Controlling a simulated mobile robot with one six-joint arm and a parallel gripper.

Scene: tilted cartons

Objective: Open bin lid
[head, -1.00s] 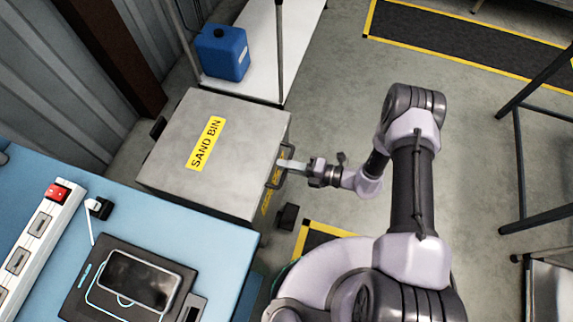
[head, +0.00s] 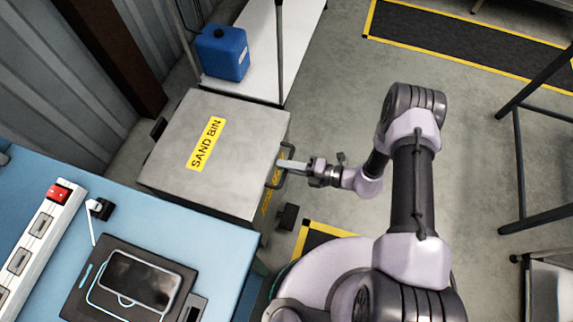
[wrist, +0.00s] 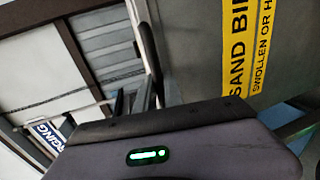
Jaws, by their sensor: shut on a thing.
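The sand bin (head: 237,135) is a grey box with a flat lid and a yellow "SAND BIN" label (head: 206,144); its lid looks closed in the head view. A dark bar handle (head: 272,181) stands at the lid's right edge. My gripper (head: 285,165) is at this handle, its fingers shut on it.
A blue workbench (head: 215,240) with a phone (head: 138,280) and a power strip (head: 35,240) stands at the lower left, close to the bin. A white shelf (head: 265,50) with a blue canister (head: 222,53) is behind the bin. Floor to the right is open.

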